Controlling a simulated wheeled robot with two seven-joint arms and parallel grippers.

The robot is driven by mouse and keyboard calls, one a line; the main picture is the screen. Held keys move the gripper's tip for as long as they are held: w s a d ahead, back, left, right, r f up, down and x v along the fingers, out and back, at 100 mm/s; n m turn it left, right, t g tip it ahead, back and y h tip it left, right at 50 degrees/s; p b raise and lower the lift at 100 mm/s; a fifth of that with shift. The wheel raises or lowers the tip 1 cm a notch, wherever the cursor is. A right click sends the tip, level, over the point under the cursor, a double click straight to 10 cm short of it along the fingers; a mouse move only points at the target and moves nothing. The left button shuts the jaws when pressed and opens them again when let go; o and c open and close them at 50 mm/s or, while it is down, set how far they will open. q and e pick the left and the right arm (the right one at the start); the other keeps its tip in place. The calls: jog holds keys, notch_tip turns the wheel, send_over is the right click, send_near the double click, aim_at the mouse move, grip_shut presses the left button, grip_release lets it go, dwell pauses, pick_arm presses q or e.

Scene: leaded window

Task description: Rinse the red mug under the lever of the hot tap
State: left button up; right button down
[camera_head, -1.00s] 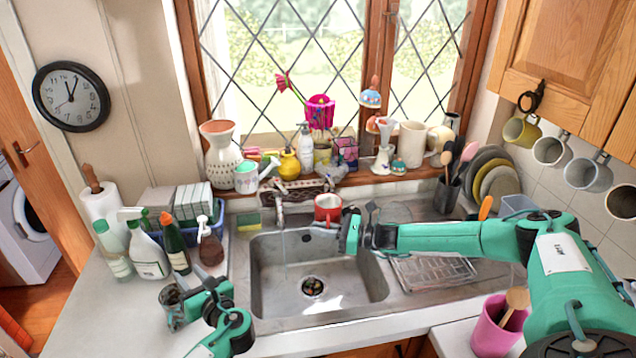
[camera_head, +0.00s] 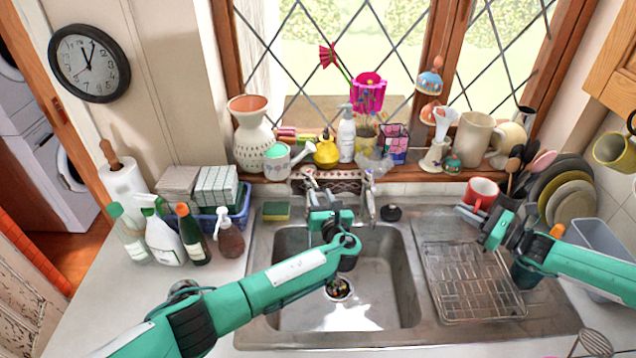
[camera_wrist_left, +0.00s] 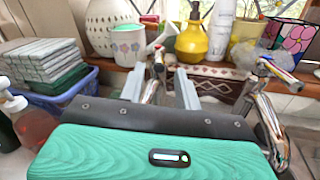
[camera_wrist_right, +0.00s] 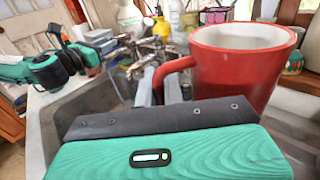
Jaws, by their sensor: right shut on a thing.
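The red mug (camera_head: 481,194) is upright behind the drainer, right of the sink (camera_head: 290,290). My right gripper (camera_head: 470,213) is shut on its handle. The right wrist view shows the mug (camera_wrist_right: 238,62) large, with the handle between the fingers; its inside bottom is hidden. The left tap (camera_head: 309,178) and right tap (camera_head: 371,195) stand behind the sink. My left gripper (camera_head: 322,198) is open and empty, in front of the left tap. I cannot tell whether water runs.
A wire rack (camera_head: 470,285) lies on the drainer. Plates (camera_head: 570,190) and a utensil holder stand at right. A sponge (camera_head: 276,211) lies left of the taps; bottles (camera_head: 195,235) are on the left counter. Vases and pots line the sill. The basin's front is clear.

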aim_at(316, 184)
pick_arm(q)
jog(key=shift+p+x, duration=0.3)
jog(key=shift+x, duration=2.15)
grip_shut()
jog(key=shift+a, duration=0.1)
